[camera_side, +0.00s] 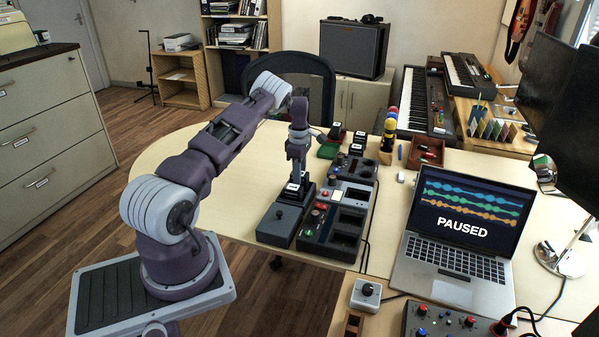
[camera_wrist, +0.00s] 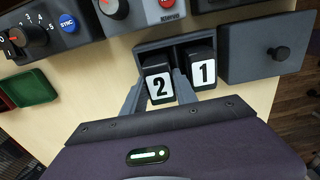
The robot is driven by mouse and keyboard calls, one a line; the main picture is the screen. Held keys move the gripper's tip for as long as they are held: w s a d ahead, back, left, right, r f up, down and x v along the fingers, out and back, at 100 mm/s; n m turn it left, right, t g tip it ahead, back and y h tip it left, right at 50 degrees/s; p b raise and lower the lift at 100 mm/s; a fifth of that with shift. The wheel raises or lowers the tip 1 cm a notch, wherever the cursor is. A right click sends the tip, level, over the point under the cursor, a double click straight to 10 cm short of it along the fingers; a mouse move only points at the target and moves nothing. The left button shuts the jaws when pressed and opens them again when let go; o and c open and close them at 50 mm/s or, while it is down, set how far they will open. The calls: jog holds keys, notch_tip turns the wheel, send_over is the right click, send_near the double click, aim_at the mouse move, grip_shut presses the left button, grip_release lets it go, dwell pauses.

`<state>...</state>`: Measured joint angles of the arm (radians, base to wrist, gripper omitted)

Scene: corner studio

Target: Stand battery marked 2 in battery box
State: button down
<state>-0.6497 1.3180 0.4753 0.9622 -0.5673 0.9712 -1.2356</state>
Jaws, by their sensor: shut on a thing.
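The battery marked 2 (camera_wrist: 158,84) is a black block with a white label, between the fingers of my gripper (camera_wrist: 159,92) in the wrist view. My gripper is shut on it. The dark battery box (camera_wrist: 150,48) is just behind it, and the battery marked 1 (camera_wrist: 203,72) stands in its right compartment. Battery 2 is at the left compartment; its lower end is hidden, so I cannot tell how deep it sits. In the side view my gripper (camera_side: 296,172) points straight down at the box, with white labels just below the fingers.
A dark lid with a knob (camera_side: 283,219) lies beside the box. Control units (camera_side: 330,232) with knobs and buttons stand close on the other side. A green tray (camera_side: 328,151) and black blocks (camera_side: 358,144) are farther back. A laptop (camera_side: 460,235) is at the right.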

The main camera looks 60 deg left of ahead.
jog(key=shift+f, duration=0.65)
dwell(0.6)
jog(key=c, duration=0.9)
grip_release()
jog(key=shift+r, duration=2.95)
jog(key=shift+r, duration=2.55)
